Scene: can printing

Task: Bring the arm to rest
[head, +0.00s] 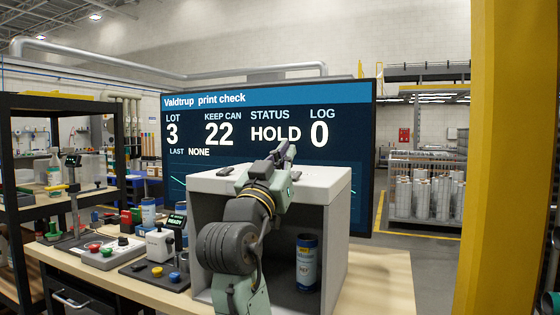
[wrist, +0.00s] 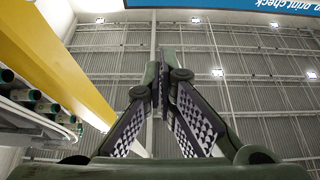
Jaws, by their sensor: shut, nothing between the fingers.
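My gripper (head: 284,153) is in the middle of the head view, above the top of a light grey open-fronted cabinet (head: 325,186). Its fingers are shut with nothing between them. In the wrist view my gripper (wrist: 164,68) shows its two fingers meeting at the tips, against the ceiling. My arm reaches up in front of the cabinet and hides part of its opening. A blue can (head: 307,265) with a yellow band stands upright inside the cabinet, right of my arm.
A screen (head: 290,100) behind reads lot 3, keep can 22, status HOLD, log 0. A button box (head: 105,252) and a small device marked READY (head: 176,221) stand on the bench at left. A yellow post (head: 508,150) rises at right.

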